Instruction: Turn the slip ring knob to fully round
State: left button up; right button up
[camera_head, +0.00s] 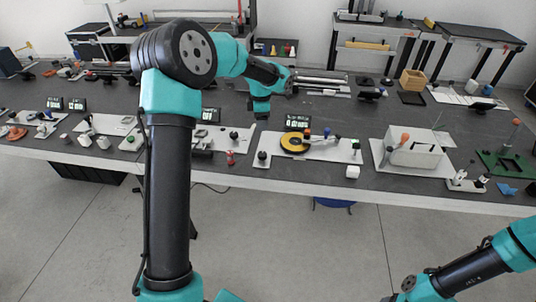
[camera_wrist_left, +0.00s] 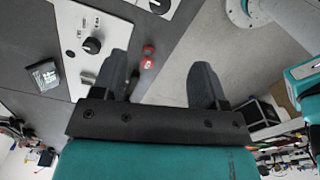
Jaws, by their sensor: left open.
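My left gripper (camera_head: 261,110) points down above the table, behind and left of the yellow ring. In the left wrist view its two fingers (camera_wrist_left: 160,85) are wide apart with nothing between them. A black knob (camera_wrist_left: 91,45) on a neighbouring white panel (camera_wrist_left: 75,20) lies beyond one finger. The yellow ring is outside that view. My right gripper is not visible.
A red piece (camera_head: 230,157) stands left of the ring board and shows in the left wrist view (camera_wrist_left: 147,58). A small display (camera_head: 297,122) is behind the ring. A white box (camera_head: 415,152) stands to the right. Other panels line the table's front edge.

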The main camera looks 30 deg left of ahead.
aim_at(262, 153)
pick_arm(q)
jog(key=shift+f, duration=0.1)
notch_tip(262, 153, down, 17)
jog(key=shift+f, duration=0.15)
dwell(0.7)
jog(key=c, duration=0.9)
